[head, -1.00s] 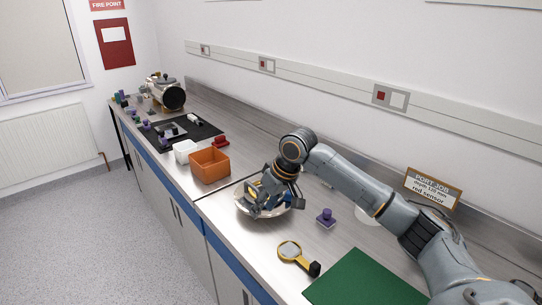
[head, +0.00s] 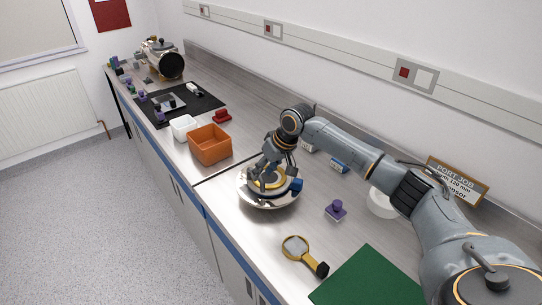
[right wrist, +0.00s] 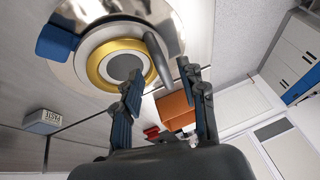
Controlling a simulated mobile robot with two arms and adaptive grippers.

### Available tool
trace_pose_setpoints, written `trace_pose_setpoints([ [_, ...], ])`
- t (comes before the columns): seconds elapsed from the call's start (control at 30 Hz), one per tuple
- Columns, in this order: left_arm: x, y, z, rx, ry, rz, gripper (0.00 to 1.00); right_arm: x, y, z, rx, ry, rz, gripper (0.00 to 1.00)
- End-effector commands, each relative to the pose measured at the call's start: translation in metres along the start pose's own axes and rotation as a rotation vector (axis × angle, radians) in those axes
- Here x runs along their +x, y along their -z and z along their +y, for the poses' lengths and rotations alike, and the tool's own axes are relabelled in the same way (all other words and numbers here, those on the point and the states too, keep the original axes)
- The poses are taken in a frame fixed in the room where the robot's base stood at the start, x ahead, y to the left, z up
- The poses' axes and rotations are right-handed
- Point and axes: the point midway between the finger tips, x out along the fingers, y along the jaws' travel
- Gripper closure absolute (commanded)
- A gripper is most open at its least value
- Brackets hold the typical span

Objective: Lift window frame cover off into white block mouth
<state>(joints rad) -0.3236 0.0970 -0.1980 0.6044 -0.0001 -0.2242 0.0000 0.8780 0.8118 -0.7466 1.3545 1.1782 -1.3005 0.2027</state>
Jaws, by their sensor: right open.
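My right gripper (head: 268,178) is over a round silver dish (head: 268,205) on the bench. In the right wrist view its two dark fingers (right wrist: 160,82) are apart, with nothing held between them. The dish holds a gold ring around a grey disc (right wrist: 121,67), with a blue knob (right wrist: 56,42) at its side. A dark curved bar (right wrist: 158,58) rises from the ring, close to the fingertips; I cannot tell if they touch. I cannot tell which part is the window frame cover. A small white open box (head: 184,128) stands farther along the bench. My left gripper is not in view.
An orange bin (head: 210,145) stands between the dish and the white box. A red object (head: 222,116) and a black mat (head: 205,103) lie beyond. A purple-knobbed piece (head: 336,210), a magnifier (head: 303,254) and a green mat (head: 367,280) lie nearer.

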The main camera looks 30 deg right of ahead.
Motion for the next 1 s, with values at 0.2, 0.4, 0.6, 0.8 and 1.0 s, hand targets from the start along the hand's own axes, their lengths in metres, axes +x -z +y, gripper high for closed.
trace_pose_setpoints([
  [0.2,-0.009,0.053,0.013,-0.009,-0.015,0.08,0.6,0.03,0.0,-0.001,0.0,0.0,-0.002,0.59],
  [0.4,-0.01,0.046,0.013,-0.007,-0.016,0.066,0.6,0.041,0.0,0.0,-0.001,-0.001,-0.001,0.59],
  [0.6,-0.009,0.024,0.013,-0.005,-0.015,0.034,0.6,0.042,0.0,0.0,-0.001,-0.001,0.0,0.59],
  [0.8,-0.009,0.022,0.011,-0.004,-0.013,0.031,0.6,0.041,0.0,0.0,-0.001,-0.001,0.0,0.89],
  [1.0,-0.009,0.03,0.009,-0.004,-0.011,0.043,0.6,0.041,0.0,0.0,-0.001,-0.001,0.0,1.0],
])
